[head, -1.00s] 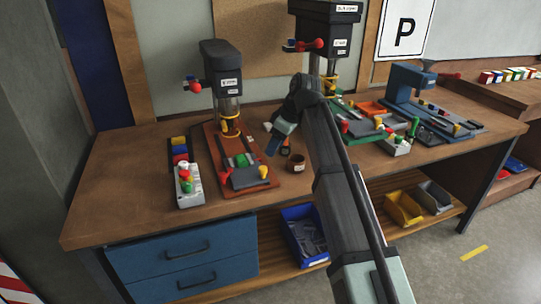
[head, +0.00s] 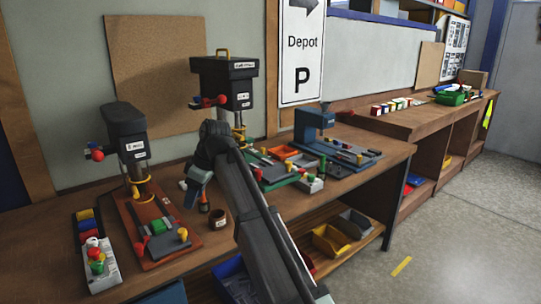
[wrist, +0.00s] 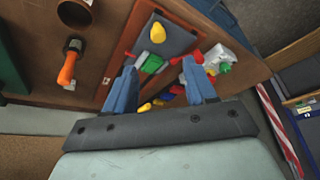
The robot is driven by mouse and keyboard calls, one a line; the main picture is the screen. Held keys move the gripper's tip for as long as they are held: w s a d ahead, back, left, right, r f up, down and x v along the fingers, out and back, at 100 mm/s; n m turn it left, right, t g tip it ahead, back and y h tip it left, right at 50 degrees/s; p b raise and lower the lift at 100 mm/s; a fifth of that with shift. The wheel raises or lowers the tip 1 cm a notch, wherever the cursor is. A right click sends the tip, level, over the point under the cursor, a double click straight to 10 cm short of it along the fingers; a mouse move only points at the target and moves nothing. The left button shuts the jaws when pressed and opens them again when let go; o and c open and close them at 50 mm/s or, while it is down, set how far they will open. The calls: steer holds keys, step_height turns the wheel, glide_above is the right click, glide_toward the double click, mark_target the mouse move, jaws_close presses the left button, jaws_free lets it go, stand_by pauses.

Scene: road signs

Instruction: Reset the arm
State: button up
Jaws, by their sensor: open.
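My gripper (wrist: 162,92) shows in the wrist view with its two blue fingers apart and nothing between them. In the head view my gripper (head: 196,188) hangs above the workbench (head: 60,215), near the front of the left drill press (head: 128,135). A small brown cup (head: 217,220) stands on the bench below and to the right of it. In the wrist view the fingers point toward the red-brown base plate (wrist: 128,50), with a green block (wrist: 151,64) and a yellow knob (wrist: 157,33) on it. The fingers look apart from these things.
A taller drill press (head: 228,85) and a blue press (head: 312,125) stand farther along the bench. A white box with coloured knobs (head: 97,262) sits at the left. An orange-handled tool (wrist: 68,68) lies near the cup. Open floor (head: 440,240) is at the right.

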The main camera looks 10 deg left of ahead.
steer(key=d+f+m+t+h, duration=0.1)
steer(key=d+f+m, duration=0.3)
steer(key=f, duration=0.4)
steer(key=d+f+m+t, duration=0.1)
steer(key=d+f+m, duration=0.25)
steer(key=f, duration=0.55)
steer(key=d+f+m+t+h, duration=0.1)
steer(key=d+f+m, duration=0.25)
steer(key=f, duration=0.45)
steer(key=s+d+f+m+g+h, duration=0.1)
steer(key=s+d+f, duration=0.4)
steer(key=f, duration=0.5)
steer(key=s+d+f+m+g+h, duration=0.1)
steer(key=s+d+f, duration=0.1)
steer(key=d+f, duration=0.65)
steer(key=s+d+f+m+g, duration=0.1)
steer(key=s+d+f+g, duration=0.1)
steer(key=s+d+f, duration=0.5)
steer(key=s+d+f+m+g, duration=0.2)
steer(key=s+d+f, duration=0.6)
steer(key=s, duration=0.7)
steer(key=s+d+f+m+g, duration=0.1)
steer(key=s+d+f+g, duration=0.2)
steer(key=s+d+f, duration=0.4)
steer(key=s+f, duration=0.3)
steer(key=s, duration=0.2)
steer(key=shift+d+g, duration=0.3)
steer(key=shift+g, duration=0.1)
